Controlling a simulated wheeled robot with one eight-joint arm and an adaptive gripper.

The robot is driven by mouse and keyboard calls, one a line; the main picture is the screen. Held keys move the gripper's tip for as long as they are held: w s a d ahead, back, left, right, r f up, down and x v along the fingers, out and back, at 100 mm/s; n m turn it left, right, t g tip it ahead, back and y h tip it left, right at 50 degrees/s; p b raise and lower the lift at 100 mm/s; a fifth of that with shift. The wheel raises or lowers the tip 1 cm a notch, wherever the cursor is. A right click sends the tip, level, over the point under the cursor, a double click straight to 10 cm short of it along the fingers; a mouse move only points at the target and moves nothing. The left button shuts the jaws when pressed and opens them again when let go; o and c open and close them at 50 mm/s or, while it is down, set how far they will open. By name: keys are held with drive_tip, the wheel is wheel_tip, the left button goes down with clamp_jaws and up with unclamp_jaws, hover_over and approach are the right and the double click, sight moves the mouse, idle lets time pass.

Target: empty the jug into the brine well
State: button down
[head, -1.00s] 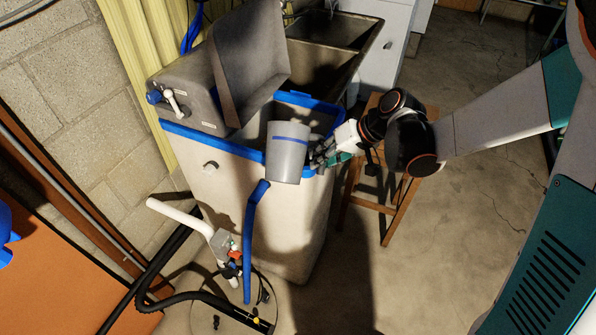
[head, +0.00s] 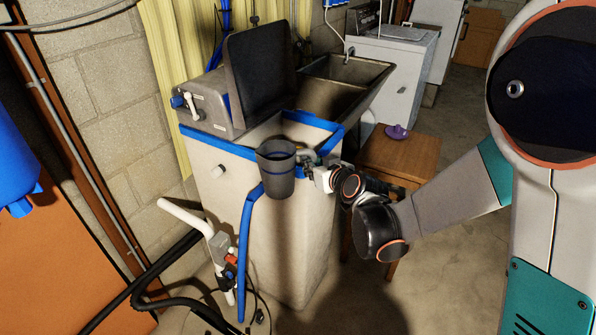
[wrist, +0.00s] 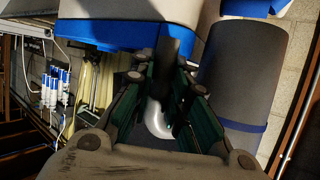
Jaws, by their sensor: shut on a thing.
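The jug (head: 275,178) is grey with a blue band and hangs roughly upright, its dark open mouth facing up. It is in front of the softener cabinet (head: 290,235), near the height of the blue rim. My gripper (head: 309,160) is at its right side. In the wrist view the fingers (wrist: 163,105) are shut around a pale curved piece, apparently the handle, with the jug's wall (wrist: 242,75) beside them. The cabinet's lid (head: 260,75) stands raised. The brine well cannot be made out, and the jug's contents are hidden.
A wooden stool (head: 400,158) with a purple object (head: 397,132) stands right of the cabinet. A sink (head: 345,80) is behind. A blue pipe (head: 246,250), white fitting (head: 190,218) and black hoses (head: 165,265) are at the front left.

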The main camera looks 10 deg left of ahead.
sight(314, 151)
idle(0.4)
drive_tip(key=shift+r+p, duration=1.75)
drive_tip(key=shift+r, duration=0.75)
drive_tip(key=shift+d, duration=0.1)
